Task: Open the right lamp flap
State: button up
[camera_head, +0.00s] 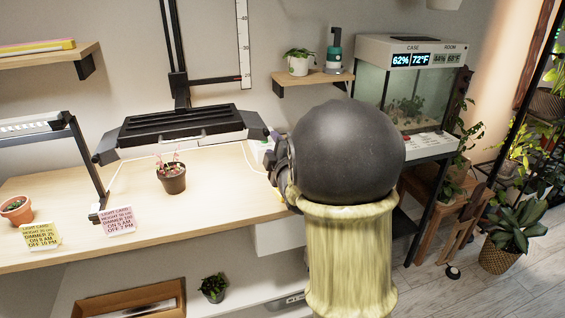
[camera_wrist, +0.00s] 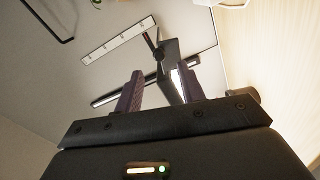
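The wide black lamp (camera_head: 180,122) hangs low over the wooden bench on a dark post, with a lighter front edge and a thin handle-like bar. Its right end (camera_head: 254,124), where a dark angled part shows, is just left of my gripper (camera_head: 272,162). My arm and the dark ball of my wrist hide much of the gripper in the head view. In the wrist view my gripper (camera_wrist: 161,72) has its two fingers apart. A dark angled lamp part with a bright strip (camera_wrist: 170,62) shows between and beyond them. I cannot tell whether they touch it.
A potted red-stemmed plant (camera_head: 172,177) stands on the bench (camera_head: 215,200) below the lamp. A second lamp (camera_head: 35,127) and pink and yellow note cards are at left. A glass case (camera_head: 405,95) stands at right behind my arm.

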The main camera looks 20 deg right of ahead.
jog(key=s, duration=0.7)
jog(key=shift+s+a, duration=0.25)
jog(key=shift+a, duration=0.15)
jog(key=s+a+f+m+g, duration=0.2)
jog(key=f+m+g, duration=0.1)
jog(key=f, duration=0.3)
jog(key=s+a+f+m+g, duration=0.2)
jog(key=f+m+g, duration=0.2)
jog(key=f, duration=0.1)
jog(key=s+a+f+m+g+y, duration=0.1)
jog(key=s+a+f+m+g, duration=0.25)
jog(key=s, duration=0.35)
jog(key=s+a+f+m+g+y, duration=0.1)
jog(key=s+a+f+m+g, duration=0.2)
jog(key=s+f+g, duration=0.25)
notch_tip(320, 180, up, 27)
jog(key=s+p, duration=0.1)
jog(key=p, duration=2.5)
jog(key=shift+s+f+t, duration=0.15)
jog(key=shift+s+t, duration=0.05)
jog(key=shift+t, duration=0.1)
